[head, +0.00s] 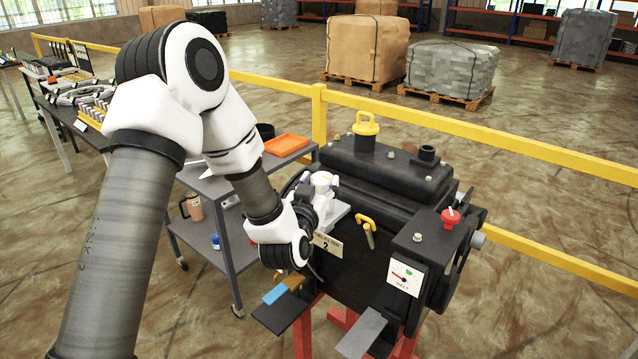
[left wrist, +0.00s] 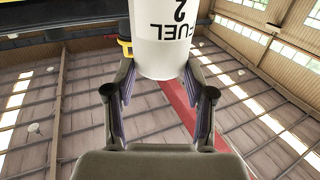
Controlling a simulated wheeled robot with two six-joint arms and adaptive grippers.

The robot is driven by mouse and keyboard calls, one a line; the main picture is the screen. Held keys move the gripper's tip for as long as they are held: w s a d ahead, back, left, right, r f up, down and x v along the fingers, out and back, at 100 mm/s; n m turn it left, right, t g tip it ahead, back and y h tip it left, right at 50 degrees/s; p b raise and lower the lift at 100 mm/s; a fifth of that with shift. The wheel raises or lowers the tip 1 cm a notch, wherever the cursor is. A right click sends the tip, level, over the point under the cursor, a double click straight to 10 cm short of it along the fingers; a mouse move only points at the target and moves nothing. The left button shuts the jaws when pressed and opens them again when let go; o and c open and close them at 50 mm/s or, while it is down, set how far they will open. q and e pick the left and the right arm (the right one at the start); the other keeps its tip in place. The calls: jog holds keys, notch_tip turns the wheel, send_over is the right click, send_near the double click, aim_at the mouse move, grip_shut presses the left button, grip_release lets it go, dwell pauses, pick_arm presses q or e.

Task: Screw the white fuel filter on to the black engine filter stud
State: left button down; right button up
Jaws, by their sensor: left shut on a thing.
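The white fuel filter (left wrist: 165,40), with upside-down black lettering "FUEL" and "2", stands between the two fingers of my left gripper (left wrist: 158,80) in the left wrist view. The fingers are shut on its sides. In the head view the filter (head: 322,180) shows as a small white shape at the left end of the black engine (head: 372,170). My left gripper (head: 312,197) is there too, partly hidden by its own wrist. The stud is hidden, so I cannot tell whether the filter touches it. My right gripper is not in view.
A plate marked "2" (head: 327,244) is on the engine's near side. A yellow-handled part (head: 367,228) and a red knob (head: 450,217) stick out. A grey cart (head: 205,185) with an orange tray (head: 286,144) stands left. A yellow rail (head: 480,135) runs behind.

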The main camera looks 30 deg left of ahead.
pick_arm(q)
jog(key=shift+c, duration=1.6)
grip_release()
jog(key=v, duration=0.7)
jog(key=shift+s, duration=0.3)
